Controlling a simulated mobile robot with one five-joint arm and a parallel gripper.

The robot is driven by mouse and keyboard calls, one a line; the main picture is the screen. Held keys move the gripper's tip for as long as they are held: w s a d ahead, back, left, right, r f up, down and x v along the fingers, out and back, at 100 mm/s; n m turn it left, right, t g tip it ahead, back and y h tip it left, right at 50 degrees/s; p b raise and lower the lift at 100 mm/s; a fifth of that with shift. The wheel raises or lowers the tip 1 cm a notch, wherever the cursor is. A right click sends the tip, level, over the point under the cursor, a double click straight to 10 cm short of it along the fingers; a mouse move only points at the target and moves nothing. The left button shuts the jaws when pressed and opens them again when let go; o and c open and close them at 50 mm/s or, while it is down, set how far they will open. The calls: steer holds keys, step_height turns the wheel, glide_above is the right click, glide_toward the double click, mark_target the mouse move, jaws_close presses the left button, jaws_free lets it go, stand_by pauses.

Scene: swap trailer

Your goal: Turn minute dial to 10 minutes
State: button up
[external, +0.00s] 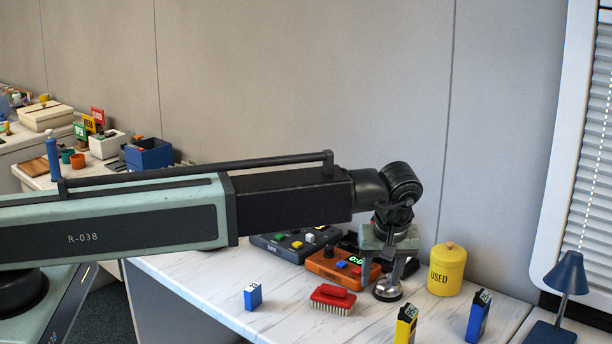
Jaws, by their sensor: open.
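A round silver piece (388,292) with a dark rim lies just under the fingertips. I cannot tell whether the fingers touch it. No minute marks are readable, so I cannot tell which part is the minute dial or where it is set.
A dark button box (290,243) stands behind left. A red brush (332,298) and a blue block (253,297) lie in front. A yellow USED jar (447,271) is right of my gripper. Yellow (406,325) and blue (478,316) meters and a blue lamp (567,275) stand front right.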

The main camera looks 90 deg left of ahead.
steer(key=a+n, duration=0.1)
steer(key=a, duration=0.5)
steer(key=a+n, duration=0.1)
steer(key=a, duration=0.5)
steer(key=a+f+n+g+b, duration=0.1)
steer(key=a, duration=0.5)
steer(key=shift+s+a+n+y, duration=0.3)
steer(key=shift+s+a+y, duration=0.05)
steer(key=shift+s+y, duration=0.05)
steer(key=n, duration=0.1)
glide_toward(329, 247)
steer(key=shift+w+a+f+g+b, duration=0.1)
steer(key=shift+a+f+g+b, duration=0.1)
steer(key=shift+f+b, duration=0.25)
steer(key=shift+w+a+f+g+b, duration=0.15)
steer(key=shift+f+b, duration=0.1)
steer(key=shift+f, duration=0.25)
steer(key=b+x, duration=0.6)
steer(key=x, duration=0.1)
steer(key=shift+d, duration=0.1)
steer(key=shift+r, duration=0.15)
jaws_close()
